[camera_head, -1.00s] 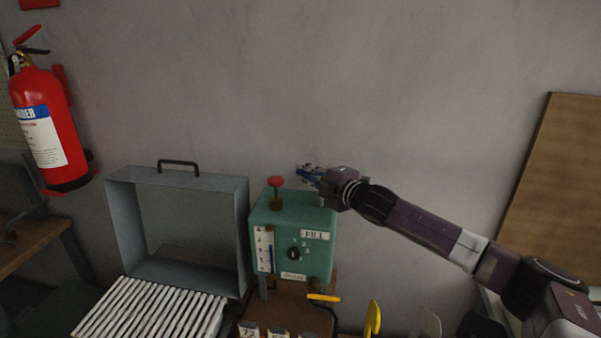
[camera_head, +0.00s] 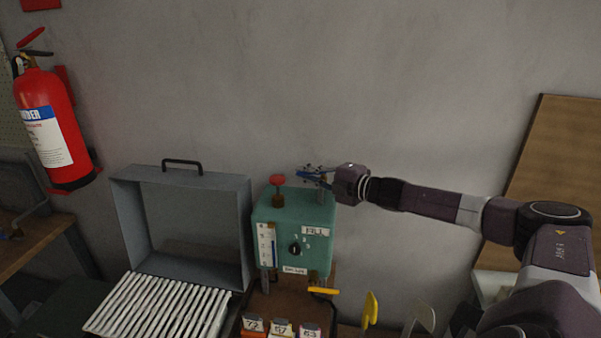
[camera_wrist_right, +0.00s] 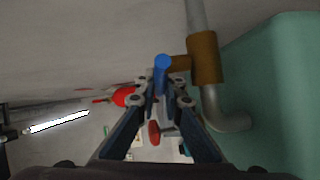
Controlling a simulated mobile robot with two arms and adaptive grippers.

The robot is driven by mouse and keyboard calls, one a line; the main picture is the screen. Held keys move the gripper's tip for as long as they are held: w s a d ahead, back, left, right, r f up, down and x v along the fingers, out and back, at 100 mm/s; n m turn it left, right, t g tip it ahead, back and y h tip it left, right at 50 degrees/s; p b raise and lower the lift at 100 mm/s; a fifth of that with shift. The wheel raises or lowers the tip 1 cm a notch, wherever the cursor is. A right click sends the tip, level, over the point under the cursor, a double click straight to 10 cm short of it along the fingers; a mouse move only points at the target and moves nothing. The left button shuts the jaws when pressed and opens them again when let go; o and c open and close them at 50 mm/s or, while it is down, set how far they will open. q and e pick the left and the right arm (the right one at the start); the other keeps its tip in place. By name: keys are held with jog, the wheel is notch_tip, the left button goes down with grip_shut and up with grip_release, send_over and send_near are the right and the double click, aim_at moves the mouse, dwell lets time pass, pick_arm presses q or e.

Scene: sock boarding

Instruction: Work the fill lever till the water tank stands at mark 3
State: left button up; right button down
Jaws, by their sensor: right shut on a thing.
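The green water tank box (camera_head: 318,213) bears a FILL label, a small dial and a white level gauge (camera_head: 267,245) on its front. A blue column shows in the gauge; its marks are too small to read. My right gripper (camera_head: 311,174) is behind the box's top right, near the wall. In the right wrist view, the blue fill lever (camera_wrist_right: 162,63) sticks out from a brass valve on a grey pipe. The fingers of my right gripper (camera_wrist_right: 160,92) are closed around this lever. The left gripper is out of view.
A red knob (camera_head: 277,180) stands on the tank's top. A grey open frame with a handle (camera_head: 243,230) and a white slatted rack (camera_head: 160,305) stand to the left. A fire extinguisher (camera_head: 50,125) hangs at far left. A brown board (camera_head: 560,150) is at right.

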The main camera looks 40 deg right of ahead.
aim_at(323, 178)
jog(key=c, duration=2.3)
grip_release()
jog(key=shift+s+f, duration=0.1)
jog(key=shift+d, duration=0.1)
jog(key=shift+s+d, duration=0.2)
jog(key=shift+s, duration=0.5)
jog(key=shift+v, duration=5.25)
